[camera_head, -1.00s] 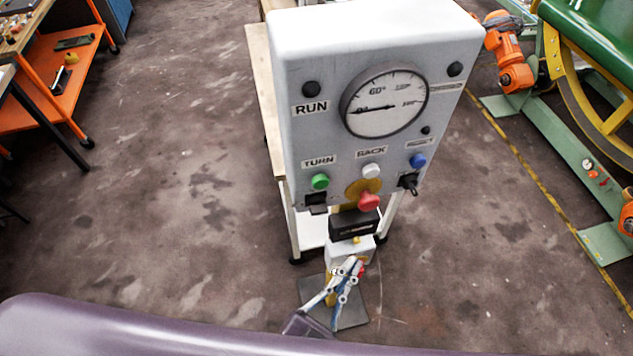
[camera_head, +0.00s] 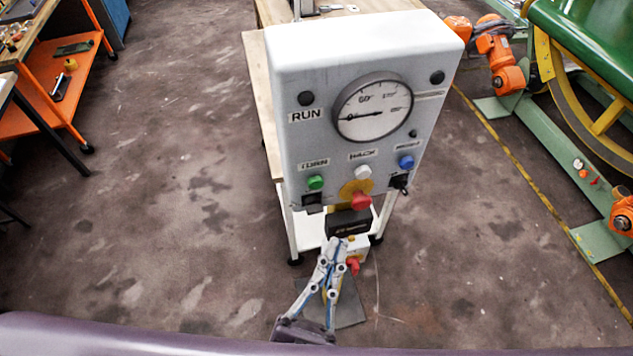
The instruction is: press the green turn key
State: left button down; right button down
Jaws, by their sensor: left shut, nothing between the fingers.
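The green TURN key (camera_head: 315,182) is a round button under the TURN label, at the lower left of the pale grey control panel (camera_head: 300,130). My left gripper (camera_head: 332,242) is in front of and below the panel. Its fingers are shut with nothing between them and point up toward the panel. The tips show below and slightly right of the green key, apart from it in the picture. They partly cover a small white box with a red knob (camera_head: 353,265) on the post below the panel. My right gripper is not in view.
Near the green key are a white RACK button (camera_head: 363,172), a red button (camera_head: 361,201) on a yellow plate, a blue button (camera_head: 406,161) and a black switch (camera_head: 399,182). A dial gauge (camera_head: 373,108) sits above. Open floor (camera_head: 170,220) lies left of the panel.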

pick_arm(q)
send_near(328, 165)
jog(key=d+r, duration=0.2)
jog(key=shift+w+f, duration=0.1)
jog(key=shift+w, duration=0.75)
jog(key=shift+w+a, duration=0.1)
dwell(0.8)
jog(key=shift+w+a, duration=0.1)
jog(key=shift+w, duration=0.2)
jog(key=shift+w+a, duration=0.15)
jog(key=shift+w, duration=0.3)
dwell(0.8)
jog(key=shift+s, duration=0.1)
jog(key=shift+s+d+p, duration=0.3)
jog(key=shift+s, duration=0.5)
